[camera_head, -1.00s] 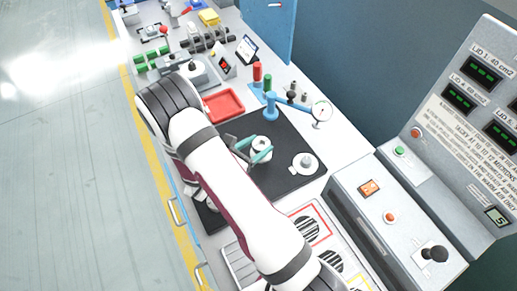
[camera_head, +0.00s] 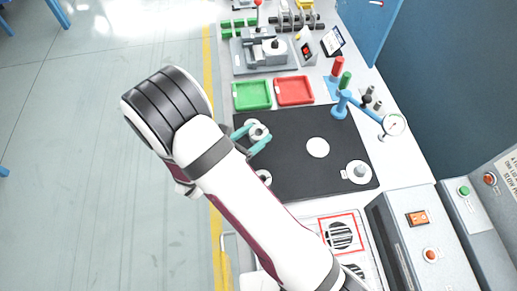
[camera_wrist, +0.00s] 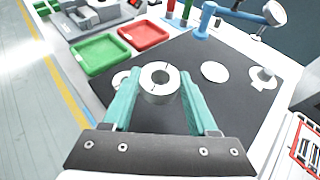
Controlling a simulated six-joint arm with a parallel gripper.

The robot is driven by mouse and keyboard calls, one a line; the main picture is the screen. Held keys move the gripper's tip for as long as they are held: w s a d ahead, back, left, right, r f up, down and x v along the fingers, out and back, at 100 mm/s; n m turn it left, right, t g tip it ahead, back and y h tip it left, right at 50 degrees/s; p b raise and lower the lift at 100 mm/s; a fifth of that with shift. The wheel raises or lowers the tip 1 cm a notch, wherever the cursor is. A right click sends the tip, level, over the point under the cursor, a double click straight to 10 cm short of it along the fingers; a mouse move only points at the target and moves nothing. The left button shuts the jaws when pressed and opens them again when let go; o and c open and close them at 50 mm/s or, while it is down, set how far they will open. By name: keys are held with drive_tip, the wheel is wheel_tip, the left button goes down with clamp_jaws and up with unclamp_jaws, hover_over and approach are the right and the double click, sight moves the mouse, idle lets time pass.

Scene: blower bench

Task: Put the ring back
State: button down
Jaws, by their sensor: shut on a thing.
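My gripper (camera_head: 262,141) has its two teal fingers closed on the ring (camera_head: 259,132), a short pale grey cylinder with a central hole. In the wrist view the ring (camera_wrist: 160,83) sits upright between the fingertips. It appears to be above the black mat (camera_head: 290,125), near the mat's left side; the gap is hard to judge. A pale round spot (camera_wrist: 121,79) lies beyond the left finger, partly hidden by it. A bare white disc (camera_head: 318,148) lies mid-mat, right of the gripper. A white base with a grey knob (camera_head: 358,171) stands at the mat's right.
A green tray (camera_head: 252,95) and a red tray (camera_head: 294,91) lie behind the mat. A blue stand with a dial gauge (camera_head: 393,124) stands at the back right. Another round piece (camera_head: 264,176) is partly hidden by my arm. A grey control box (camera_head: 418,235) stands at right.

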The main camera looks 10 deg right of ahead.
wheel_tip(320, 180, down, 7)
drive_tip(key=shift+a+f, duration=0.1)
drive_tip(key=shift+f, duration=0.05)
drive_tip(key=shift+f, duration=0.1)
drive_tip(key=shift+c, duration=0.9)
unclamp_jaws()
